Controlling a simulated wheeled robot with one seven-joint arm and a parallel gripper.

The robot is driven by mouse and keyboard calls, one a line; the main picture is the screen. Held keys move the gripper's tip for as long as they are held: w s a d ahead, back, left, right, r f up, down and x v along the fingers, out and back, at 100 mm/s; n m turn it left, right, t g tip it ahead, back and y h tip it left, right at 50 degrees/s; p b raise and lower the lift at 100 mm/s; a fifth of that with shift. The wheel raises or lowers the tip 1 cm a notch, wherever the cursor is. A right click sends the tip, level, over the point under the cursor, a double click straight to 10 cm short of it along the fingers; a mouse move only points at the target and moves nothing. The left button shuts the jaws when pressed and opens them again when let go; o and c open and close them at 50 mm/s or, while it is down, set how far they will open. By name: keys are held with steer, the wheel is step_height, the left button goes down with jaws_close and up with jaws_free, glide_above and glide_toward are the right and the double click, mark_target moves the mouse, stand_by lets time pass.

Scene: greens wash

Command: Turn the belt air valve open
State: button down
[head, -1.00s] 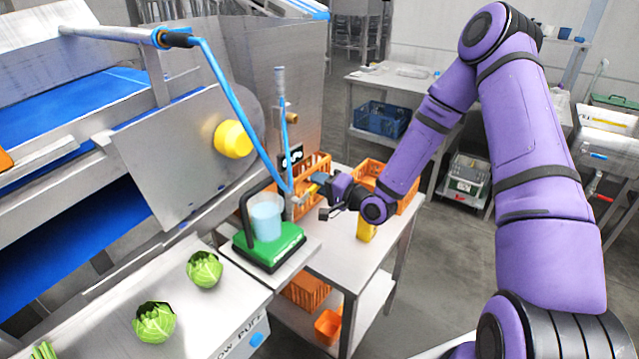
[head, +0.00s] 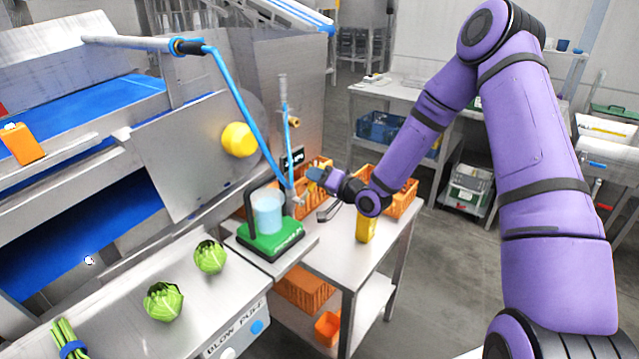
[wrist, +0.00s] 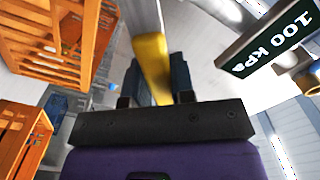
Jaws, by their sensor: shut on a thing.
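The belt air valve has a lever with a yellow grip (wrist: 152,65). In the wrist view the grip lies between my two fingers and a grey bar runs on from it. My gripper (wrist: 154,84) is shut on this grip. In the head view my gripper (head: 316,176) is beside the upright air pipe (head: 284,105), above the side table. The lever is mostly hidden there by my fingers, so its angle is hard to tell. A dark sign reading "100 kPa" (wrist: 262,38) is at the upper right of the wrist view.
A blue hose (head: 235,90) runs down near the valve. A green scale (head: 270,242) with a clear blue-tinted jug (head: 267,212) stands just left of my gripper. Orange crates (head: 405,196) and a yellow object (head: 364,227) crowd the side table. Cabbages (head: 209,256) lie on the steel counter.

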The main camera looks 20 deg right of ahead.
steer(key=shift+s+a+r+n, duration=0.35)
steer(key=shift+a+r+n, duration=0.15)
steer(key=shift+n, duration=0.5)
steer(key=shift+s+a+r+n, duration=0.35)
steer(key=shift+a+r+n, duration=0.1)
steer(key=shift+n, duration=0.55)
steer(key=c, duration=1)
jaws_free()
steer(key=shift+o, duration=0.2)
steer(key=shift+d, duration=0.1)
